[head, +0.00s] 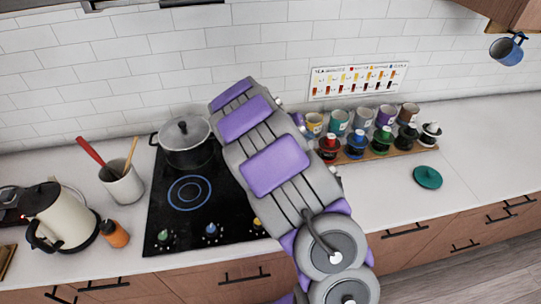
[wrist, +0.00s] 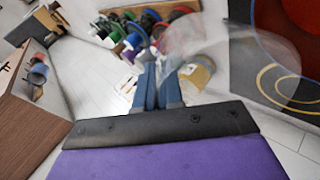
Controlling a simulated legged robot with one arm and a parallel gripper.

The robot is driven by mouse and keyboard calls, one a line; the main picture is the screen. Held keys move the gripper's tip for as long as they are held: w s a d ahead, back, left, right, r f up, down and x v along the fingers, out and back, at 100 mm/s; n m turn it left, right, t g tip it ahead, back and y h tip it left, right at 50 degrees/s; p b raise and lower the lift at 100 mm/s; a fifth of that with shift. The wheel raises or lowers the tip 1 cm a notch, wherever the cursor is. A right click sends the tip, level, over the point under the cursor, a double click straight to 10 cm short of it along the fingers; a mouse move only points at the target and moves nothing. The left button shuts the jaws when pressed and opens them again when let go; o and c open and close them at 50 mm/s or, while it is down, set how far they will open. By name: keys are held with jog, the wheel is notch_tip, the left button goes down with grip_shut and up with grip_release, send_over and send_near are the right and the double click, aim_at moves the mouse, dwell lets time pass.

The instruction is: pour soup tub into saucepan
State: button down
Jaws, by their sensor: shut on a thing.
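My gripper (wrist: 160,85) shows in the wrist view as blue fingers, shut close together. A clear, see-through tub (wrist: 225,45) is at the fingers and extends to their right. It looks tilted, and its contents are hard to make out. In the head view my arm hides the gripper and tub. A grey pot with its lid on (head: 187,140) stands at the back left of the black hob (head: 165,222). No open saucepan can be made out in the head view; my arm covers the hob's right part. A reddish surface (wrist: 285,35) shows at the wrist view's right, unclear what.
Several mugs (head: 313,124) and colored-lid jars (head: 328,149) stand right of the hob. A teal lid (head: 428,177) lies on clear counter. A kettle (head: 55,212), orange bottle (head: 114,233) and utensil crock (head: 122,184) stand left. A blue mug (head: 508,50) hangs at upper right.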

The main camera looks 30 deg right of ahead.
jog(key=shift+d+r+y+p, duration=0.2)
jog(key=shift+d+y+p, duration=0.15)
jog(key=shift+y+p, duration=0.35)
jog(key=d+f+y+p, duration=0.1)
jog(key=p, duration=0.1)
jog(key=shift+f+y+p, duration=0.3)
jog(key=d+y+p, duration=0.1)
jog(key=p, duration=0.2)
jog(key=shift+d, duration=0.2)
jog(key=d+f+y+p, duration=0.1)
jog(key=f+p, duration=0.1)
jog(key=d+f+y+p, duration=0.1)
jog(key=f+y+p, duration=0.1)
jog(key=p, duration=0.1)
jog(key=d+f+y+p, duration=0.1)
jog(key=f+p, duration=0.1)
jog(key=p, duration=0.1)
jog(key=shift+d+f+y, duration=0.25)
jog(key=shift+f+y, duration=0.05)
jog(key=shift+f, duration=0.1)
jog(key=shift+d+f+y+b, duration=0.1)
jog(key=shift+d+y+b, duration=0.3)
jog(key=shift+y+b, duration=0.65)
jog(key=shift+h+b, duration=0.25)
jog(key=shift+b, duration=0.05)
